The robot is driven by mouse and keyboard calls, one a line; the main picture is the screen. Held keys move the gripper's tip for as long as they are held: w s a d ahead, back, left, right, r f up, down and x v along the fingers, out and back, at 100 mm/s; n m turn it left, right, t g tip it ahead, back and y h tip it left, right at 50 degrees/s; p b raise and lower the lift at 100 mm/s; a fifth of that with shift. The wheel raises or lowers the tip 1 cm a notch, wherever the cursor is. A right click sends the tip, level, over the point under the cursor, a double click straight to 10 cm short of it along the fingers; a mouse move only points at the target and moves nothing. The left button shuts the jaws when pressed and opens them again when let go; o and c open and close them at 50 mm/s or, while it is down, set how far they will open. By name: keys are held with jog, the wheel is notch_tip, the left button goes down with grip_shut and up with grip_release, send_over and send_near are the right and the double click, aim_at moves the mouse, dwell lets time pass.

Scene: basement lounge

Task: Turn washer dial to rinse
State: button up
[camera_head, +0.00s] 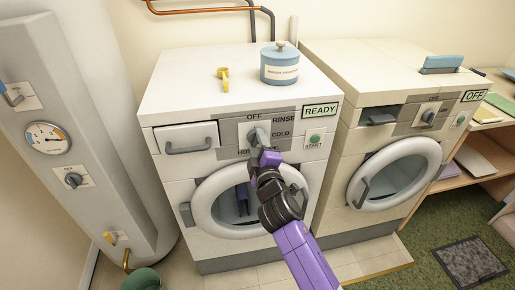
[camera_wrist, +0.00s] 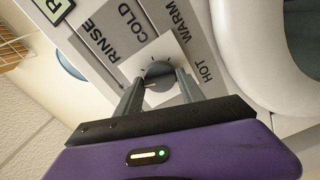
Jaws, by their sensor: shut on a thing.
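The washer (camera_head: 170,98) is the white front-loader on the left, with a READY display (camera_head: 320,111). Its round grey dial (camera_wrist: 157,72) sits on a white square plate on the grey control panel. The labels RINSE, COLD, WARM and HOT surround it in the wrist view; OFF shows above it in the head view. My gripper (camera_wrist: 160,84) is shut on the dial, one finger on each side of it. In the head view, my gripper (camera_head: 260,141) reaches up to the panel and partly covers the dial and lower labels. I cannot tell which label the dial points to.
A green START button (camera_head: 315,139) is right of the dial, and a drawer handle (camera_head: 188,148) is to its left. The round washer door (camera_head: 204,207) is below. A blue canister (camera_head: 280,72) and yellow cup (camera_head: 223,80) stand on top. A second machine (camera_head: 345,75), marked OFF, stands to the right.

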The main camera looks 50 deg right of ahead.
jog(key=m+b, duration=0.2)
jog(key=shift+f+m, duration=0.2)
jog(key=shift+m, duration=0.1)
jog(key=shift+r+m+b, duration=0.1)
jog(key=shift+m+b, duration=0.95)
jog(key=shift+m, duration=0.45)
jog(key=o, duration=1.4)
jog(key=shift+r, duration=0.1)
jog(key=shift+c, duration=0.2)
jog(key=b+v, duration=0.1)
jog(key=v, duration=0.6)
jog(key=shift+s+a, duration=0.25)
jog(key=shift+s, duration=0.1)
